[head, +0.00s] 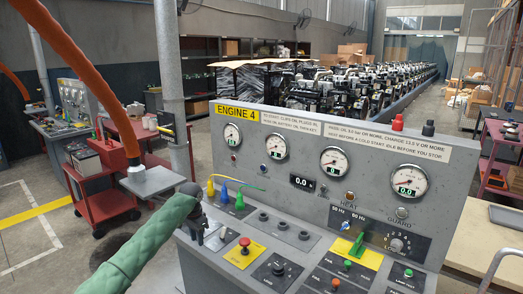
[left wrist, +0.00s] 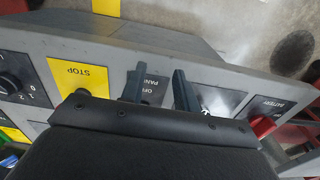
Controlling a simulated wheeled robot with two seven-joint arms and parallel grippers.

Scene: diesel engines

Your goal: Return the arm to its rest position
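My left arm in its green sleeve (head: 133,254) reaches in from the bottom left of the head view. My left gripper (head: 201,228) is over the left end of the grey control console (head: 330,115), just left of the red stop button (head: 244,246). In the left wrist view the two dark fingers (left wrist: 160,75) stand apart with nothing held between them. They are over a small labelled panel plate beside the yellow STOP plate (left wrist: 85,76). Whether the fingertips touch the console cannot be told. My right gripper is not in view.
Gauges, knobs and a green handle (head: 357,246) fill the console. Yellow, blue and green plugs (head: 225,192) stand close behind the gripper. A red cart (head: 103,175) and a grey post with an orange hose (head: 82,68) are left of the console. Engines stand in rows behind.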

